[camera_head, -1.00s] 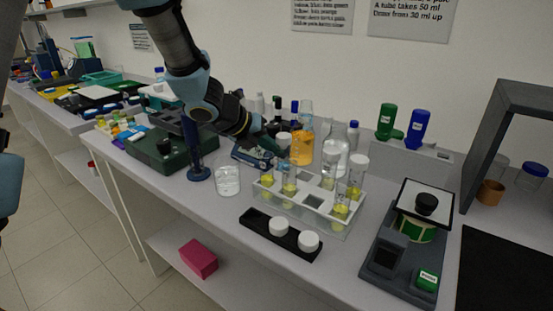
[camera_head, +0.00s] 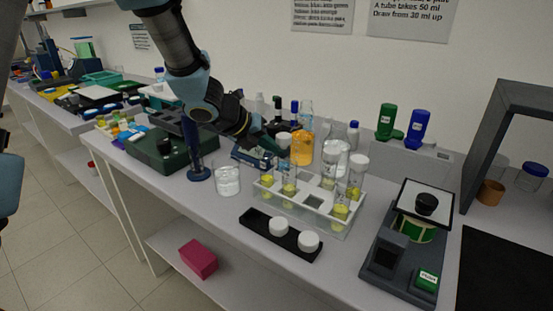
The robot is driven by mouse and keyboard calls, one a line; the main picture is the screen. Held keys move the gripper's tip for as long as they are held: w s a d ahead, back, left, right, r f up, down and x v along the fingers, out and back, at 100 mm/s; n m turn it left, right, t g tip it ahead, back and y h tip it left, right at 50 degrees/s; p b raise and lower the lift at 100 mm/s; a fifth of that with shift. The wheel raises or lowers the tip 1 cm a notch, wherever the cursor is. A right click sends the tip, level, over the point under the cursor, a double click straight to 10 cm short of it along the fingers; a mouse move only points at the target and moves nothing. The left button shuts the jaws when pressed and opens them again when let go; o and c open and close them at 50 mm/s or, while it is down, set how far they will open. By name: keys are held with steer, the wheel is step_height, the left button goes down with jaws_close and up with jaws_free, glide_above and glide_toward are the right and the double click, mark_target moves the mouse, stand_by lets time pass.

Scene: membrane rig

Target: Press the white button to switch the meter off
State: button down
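A small blue meter-like device (camera_head: 251,159) lies on the bench behind the glass beaker, partly hidden by the beaker and the stand. I cannot make out a white button on it; it is hidden or too small to tell. My gripper (camera_head: 268,137) reaches down from the upper left, just above and behind this device, beside the orange bottle. Its fingertips are dark and small against the bottles, so I cannot tell whether they are open or shut, or whether they touch anything.
A tube rack (camera_head: 312,207) with yellow liquid stands right of the beaker (camera_head: 227,181). A black holder (camera_head: 256,222) with two white caps lies in front. An orange bottle (camera_head: 302,148) and other bottles crowd the back. A balance-like device (camera_head: 388,258) stands at right.

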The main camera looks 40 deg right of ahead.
steer(key=shift+f, duration=0.1)
steer(key=shift+f+b, duration=0.35)
steer(key=shift+b, duration=0.05)
steer(key=shift+f+b, duration=0.3)
stand_by(0.7)
steer(key=shift+r, duration=0.1)
steer(key=shift+r+p, duration=0.7)
steer(key=shift+r, duration=0.1)
step_height(320, 180, up, 6)
steer(key=p, duration=0.5)
steer(key=shift+a, duration=0.1)
